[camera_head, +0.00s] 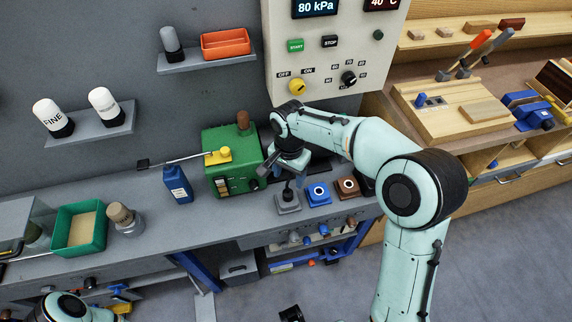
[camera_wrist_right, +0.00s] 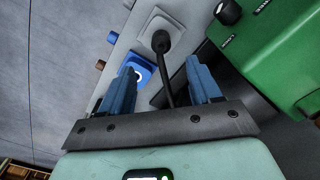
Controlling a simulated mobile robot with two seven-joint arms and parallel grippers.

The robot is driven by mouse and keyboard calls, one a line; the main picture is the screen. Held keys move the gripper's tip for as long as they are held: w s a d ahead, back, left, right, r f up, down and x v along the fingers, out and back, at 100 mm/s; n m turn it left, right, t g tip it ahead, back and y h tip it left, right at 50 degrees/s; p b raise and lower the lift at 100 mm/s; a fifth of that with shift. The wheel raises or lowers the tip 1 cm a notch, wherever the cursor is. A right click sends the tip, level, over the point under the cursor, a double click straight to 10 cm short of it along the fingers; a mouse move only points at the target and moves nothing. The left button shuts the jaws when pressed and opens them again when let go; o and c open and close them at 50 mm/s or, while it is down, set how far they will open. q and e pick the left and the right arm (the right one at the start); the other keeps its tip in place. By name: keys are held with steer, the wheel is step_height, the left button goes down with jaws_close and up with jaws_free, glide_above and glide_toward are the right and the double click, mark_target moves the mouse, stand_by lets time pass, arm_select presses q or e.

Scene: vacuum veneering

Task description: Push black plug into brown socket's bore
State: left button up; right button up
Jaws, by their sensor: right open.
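The black plug (camera_wrist_right: 161,42) sits at the grey socket (camera_head: 288,207), on the front of the bench. A thin black cable runs from the plug back between my fingers in the right wrist view. My right gripper (camera_wrist_right: 160,72) is open around this cable, apart from both; in the head view it (camera_head: 289,176) is above the grey socket. The blue socket (camera_head: 318,200) stands right of the grey one, and the brown socket (camera_head: 347,194) right of the blue. The brown socket's bore faces up and looks empty. My left gripper is not in view.
A green machine (camera_head: 229,139) with a yellow lever stands close left of my right gripper. A blue bottle (camera_head: 177,186) stands further left. The control panel (camera_head: 330,55) hangs on the wall behind. Knobs and drawers lie below the bench edge.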

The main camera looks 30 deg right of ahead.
mark_target(288, 191)
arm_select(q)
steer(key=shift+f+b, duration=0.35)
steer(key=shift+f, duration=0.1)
arm_select(e)
step_height(288, 191, down, 9)
steer(key=shift+w+f, duration=0.1)
steer(key=shift+f, duration=0.1)
jaws_close()
steer(key=shift+r, duration=0.1)
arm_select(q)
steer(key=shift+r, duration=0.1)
arm_select(e)
steer(key=shift+r, duration=0.1)
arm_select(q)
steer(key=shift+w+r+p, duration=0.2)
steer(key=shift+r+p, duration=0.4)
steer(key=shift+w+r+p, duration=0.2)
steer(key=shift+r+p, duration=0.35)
arm_select(e)
steer(key=shift+r, duration=1.8)
